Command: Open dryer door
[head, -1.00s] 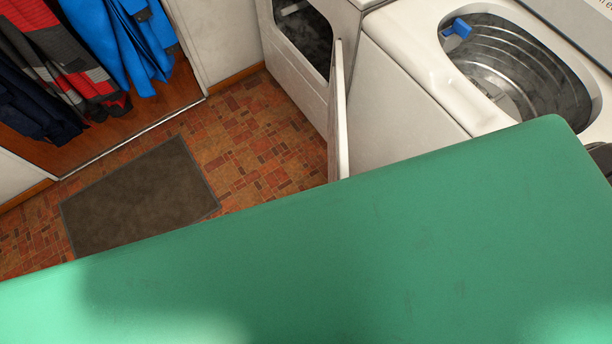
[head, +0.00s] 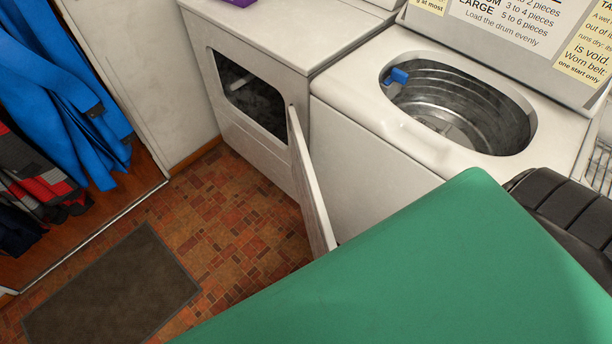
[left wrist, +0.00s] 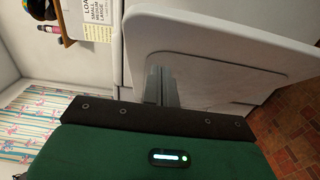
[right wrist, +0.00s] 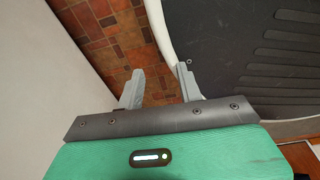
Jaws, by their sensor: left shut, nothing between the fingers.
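The white dryer (head: 235,110) stands at the back in the head view, with a dark opening in its front. Its door (head: 312,185) stands swung out from the front, seen nearly edge-on. In the left wrist view, a white panel that looks like the door (left wrist: 215,50) spans the picture. My left gripper (left wrist: 162,82) is shut and empty, with its fingers close to that panel; I cannot tell whether they touch. My right gripper (right wrist: 161,75) is open and empty above the tiled floor. Neither gripper's fingers show in the head view.
The white washer (head: 360,130) stands right of the dryer, its top open onto a metal drum. A grey-brown mat (head: 112,290) lies on the tiled floor. Blue and red clothes (head: 65,90) hang at left. Open floor lies before the dryer.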

